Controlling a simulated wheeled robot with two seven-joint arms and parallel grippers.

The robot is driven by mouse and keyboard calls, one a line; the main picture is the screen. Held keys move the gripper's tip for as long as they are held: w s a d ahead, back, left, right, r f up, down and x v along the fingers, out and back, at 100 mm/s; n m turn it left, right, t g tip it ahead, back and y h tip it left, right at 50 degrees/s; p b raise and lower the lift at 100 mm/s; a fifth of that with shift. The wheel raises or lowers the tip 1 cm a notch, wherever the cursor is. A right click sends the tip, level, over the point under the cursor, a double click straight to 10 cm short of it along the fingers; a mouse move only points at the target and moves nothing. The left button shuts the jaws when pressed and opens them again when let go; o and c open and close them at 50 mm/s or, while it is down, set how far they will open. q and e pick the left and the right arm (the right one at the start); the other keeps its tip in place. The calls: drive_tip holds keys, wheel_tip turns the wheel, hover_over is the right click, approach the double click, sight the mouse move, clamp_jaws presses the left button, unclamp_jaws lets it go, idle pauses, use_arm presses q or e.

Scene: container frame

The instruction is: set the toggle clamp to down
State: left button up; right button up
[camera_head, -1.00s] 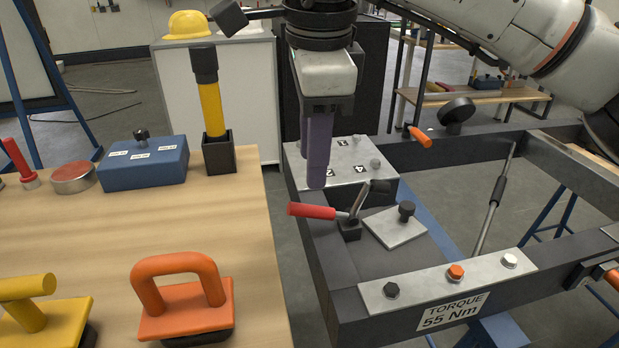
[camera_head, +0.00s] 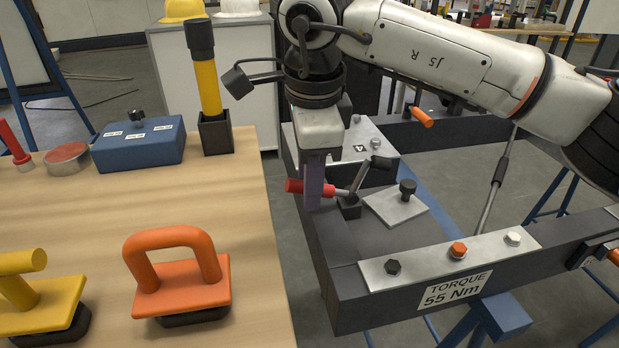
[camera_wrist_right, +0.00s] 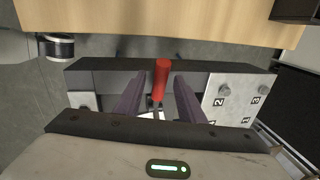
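The toggle clamp has a red handle (camera_head: 295,186) that lies nearly level and points left, out over the frame's edge. Its dark base (camera_head: 349,207) sits on the dark container frame (camera_head: 345,280), and a black-tipped arm (camera_head: 379,163) slants up to the right. My right gripper (camera_head: 313,204) hangs down at the handle, with a finger in front of part of it. In the right wrist view the red handle (camera_wrist_right: 162,78) lies between the two spread purple fingers (camera_wrist_right: 158,100), with gaps on both sides. My left gripper is not in view.
A wooden table (camera_head: 90,225) on the left holds an orange-handled tool (camera_head: 180,278), a yellow one (camera_head: 35,300) and a blue box (camera_head: 140,150). A small plate with a black knob (camera_head: 396,207) is right of the clamp. A bolted torque plate (camera_head: 440,262) lies in front.

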sight(335, 188)
drive_tip(key=shift+c, duration=0.5)
clamp_jaws()
drive_tip(key=shift+d+r, duration=0.1)
drive_tip(key=y, duration=0.1)
drive_tip(key=d+r+y, duration=0.1)
drive_tip(key=shift+w+d+r+g+y, duration=0.1)
drive_tip(key=shift+w+g+y, duration=0.1)
drive_tip(key=shift+g+y, duration=0.1)
drive_tip(key=shift+w+d+r+m+g+y+b, duration=0.1)
drive_tip(key=shift+d+r+g+y+b, duration=0.2)
drive_tip(key=shift+y, duration=0.45)
drive_tip(key=shift+w+d+r+m+t+y+b, duration=0.15)
drive_tip(key=shift+d+r+y, duration=0.15)
drive_tip(key=shift+d+y, duration=0.35)
drive_tip(key=shift+d+r+m+g+y+b, duration=0.1)
drive_tip(key=shift+d+r+g+y+b, duration=0.15)
drive_tip(key=shift+y, duration=0.55)
drive_tip(key=shift+d+r, duration=0.1)
